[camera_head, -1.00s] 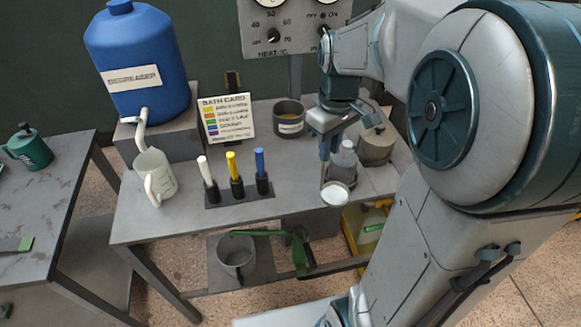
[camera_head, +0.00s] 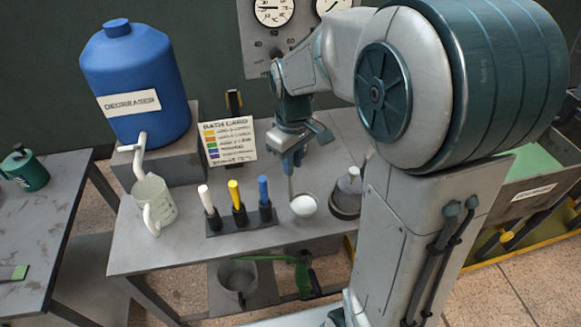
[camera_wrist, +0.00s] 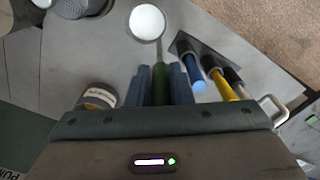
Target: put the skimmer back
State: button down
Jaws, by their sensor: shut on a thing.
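The skimmer has a pale round head (camera_head: 304,205) that hangs low over the workbench (camera_head: 160,262), right of the pen rack. My gripper (camera_head: 289,160) is above it, shut on the skimmer's handle. In the wrist view my gripper (camera_wrist: 160,85) has its two blue-grey fingers on either side of the green handle (camera_wrist: 160,84), and the white skimmer head (camera_wrist: 146,22) shows beyond them. I cannot tell whether the head touches the bench.
The rack with white, yellow and blue markers (camera_head: 238,210) stands just left of the skimmer. A white jug (camera_head: 153,203) and blue degreaser tank (camera_head: 137,75) are farther left. A dark container (camera_head: 346,198) stands right. A labelled pot (camera_wrist: 99,96) shows in the wrist view.

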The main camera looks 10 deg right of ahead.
jog(key=shift+w+a+f, duration=0.1)
jog(key=shift+a+f, duration=0.05)
jog(key=shift+f, duration=0.05)
jog(key=shift+f+p, duration=0.35)
jog(key=shift+f, duration=1.55)
jog(key=shift+f, duration=0.2)
jog(key=c, duration=1.3)
grip_release()
